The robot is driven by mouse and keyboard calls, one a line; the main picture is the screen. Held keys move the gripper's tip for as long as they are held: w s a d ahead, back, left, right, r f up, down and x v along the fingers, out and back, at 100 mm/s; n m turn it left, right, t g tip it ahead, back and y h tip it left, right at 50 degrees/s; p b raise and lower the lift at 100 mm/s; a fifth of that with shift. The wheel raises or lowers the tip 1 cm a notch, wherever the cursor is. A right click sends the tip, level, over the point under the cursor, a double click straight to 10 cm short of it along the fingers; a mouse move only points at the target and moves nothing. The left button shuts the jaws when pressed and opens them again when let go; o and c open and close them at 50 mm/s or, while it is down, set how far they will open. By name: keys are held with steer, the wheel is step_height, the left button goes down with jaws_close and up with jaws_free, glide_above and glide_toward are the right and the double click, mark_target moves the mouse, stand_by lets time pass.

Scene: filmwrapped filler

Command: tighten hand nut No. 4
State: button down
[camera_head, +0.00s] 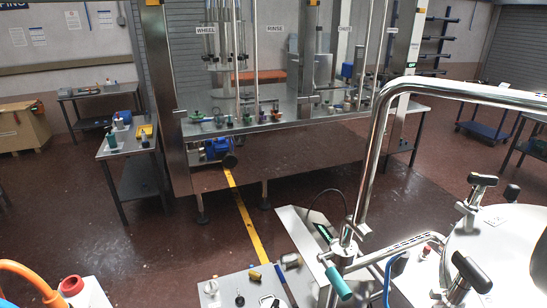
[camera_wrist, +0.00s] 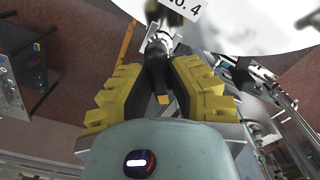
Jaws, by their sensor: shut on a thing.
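In the wrist view, my gripper (camera_wrist: 160,75) has two yellow ridged fingers closed on the dark grip of a hand nut (camera_wrist: 155,72). The nut has a bright metal part above the dark grip, towards the top of the picture. A white label (camera_wrist: 183,10) reading "No. 4", partly cut off by the frame, sits right beside it, against a pale rounded surface. Whether the nut is fully seated cannot be seen. In the head view, several dark-handled hand nuts (camera_head: 472,272) stand around a round metal lid (camera_head: 500,243). My gripper does not clearly show there.
A bent steel pipe (camera_head: 378,130) rises beside the lid. A teal-handled lever (camera_head: 340,283) stands near its foot. A filling machine (camera_head: 275,150) with bottles stands behind, and a side table (camera_head: 128,147) is to its left.

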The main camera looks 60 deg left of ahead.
steer(key=m+b, duration=0.1)
steer(key=m, duration=0.3)
steer(key=shift+d+f+m, duration=0.1)
steer(key=shift+m, duration=0.2)
steer(key=m, duration=1.2)
steer(key=shift+m+p, duration=0.4)
steer(key=m, duration=0.5)
steer(key=c, duration=0.9)
jaws_free()
